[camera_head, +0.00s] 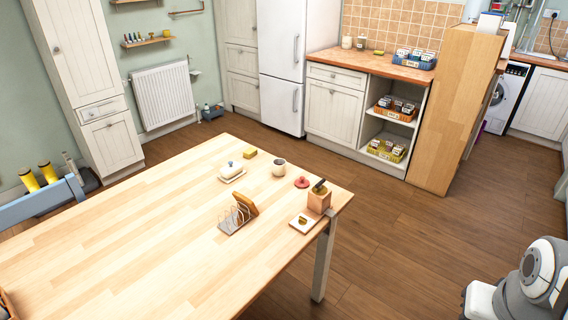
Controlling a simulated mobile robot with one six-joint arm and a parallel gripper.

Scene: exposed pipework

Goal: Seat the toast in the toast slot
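The toast (246,204) is a brown slice, tilted at the far right end of a metal wire toast rack (232,221) on the wooden table. It touches or overlaps the rack in this view; I cannot tell whether it rests in a slot or leans against the end. The rack's other wire slots look empty. My gripper is not in view. Only a white and grey rounded part of my arm (538,272) shows at the lower right, beyond the table's right edge and well apart from the rack.
The table's left half is clear. Floor is free right of the table.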

